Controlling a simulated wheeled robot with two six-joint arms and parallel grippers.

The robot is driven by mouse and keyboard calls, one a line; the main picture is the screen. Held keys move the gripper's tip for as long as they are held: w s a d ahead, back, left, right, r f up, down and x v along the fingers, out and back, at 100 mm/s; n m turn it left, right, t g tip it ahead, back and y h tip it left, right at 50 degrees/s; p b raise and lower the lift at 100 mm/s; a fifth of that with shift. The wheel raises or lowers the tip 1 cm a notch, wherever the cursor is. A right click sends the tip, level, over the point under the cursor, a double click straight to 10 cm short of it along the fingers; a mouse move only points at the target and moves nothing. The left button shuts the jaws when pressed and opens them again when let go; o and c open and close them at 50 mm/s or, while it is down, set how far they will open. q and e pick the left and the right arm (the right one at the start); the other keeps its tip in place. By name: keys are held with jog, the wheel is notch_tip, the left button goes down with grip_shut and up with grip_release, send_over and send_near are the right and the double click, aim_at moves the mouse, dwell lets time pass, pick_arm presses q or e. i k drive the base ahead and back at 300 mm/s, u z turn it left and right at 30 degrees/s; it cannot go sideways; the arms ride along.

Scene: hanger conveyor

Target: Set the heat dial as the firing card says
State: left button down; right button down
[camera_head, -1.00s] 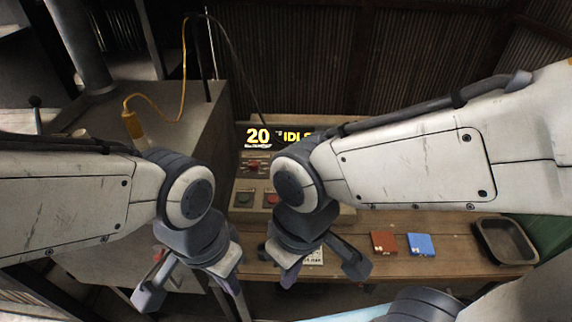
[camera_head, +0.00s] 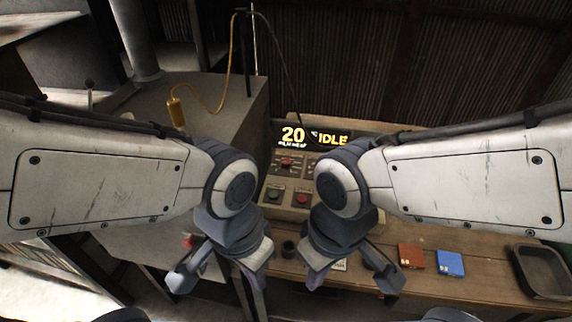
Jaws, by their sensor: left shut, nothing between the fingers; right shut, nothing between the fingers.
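The control panel (camera_head: 301,214) stands at the back of the bench, with a lit display (camera_head: 313,135) reading "20" and "IDLE". A small red control (camera_head: 287,163) sits on its upper part; I cannot tell whether it is the heat dial. A green button (camera_head: 273,193) and a red button (camera_head: 302,198) are below. My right arm hides the panel's right part. My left gripper (camera_head: 220,288) is left of the panel. Both grippers are shut and empty, apart from the panel.
A red block (camera_head: 411,256) and a blue block (camera_head: 450,263) lie on the wooden bench (camera_head: 492,265), with a dark tray (camera_head: 541,272) at right. A grey kiln-like box (camera_head: 226,95) with a yellow cable (camera_head: 212,109) stands left of the panel. Bare bench lies around the blocks.

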aim_at(286, 163)
jog(key=u, duration=1)
jog(key=k, duration=1.3)
jog(key=u, duration=1.15)
jog(key=i, duration=1.45)
jog(key=z, duration=1.25)
jog(key=i, duration=0.7)
jog(key=z, duration=0.85)
jog(key=i, duration=0.5)
jog(key=u, duration=0.1)
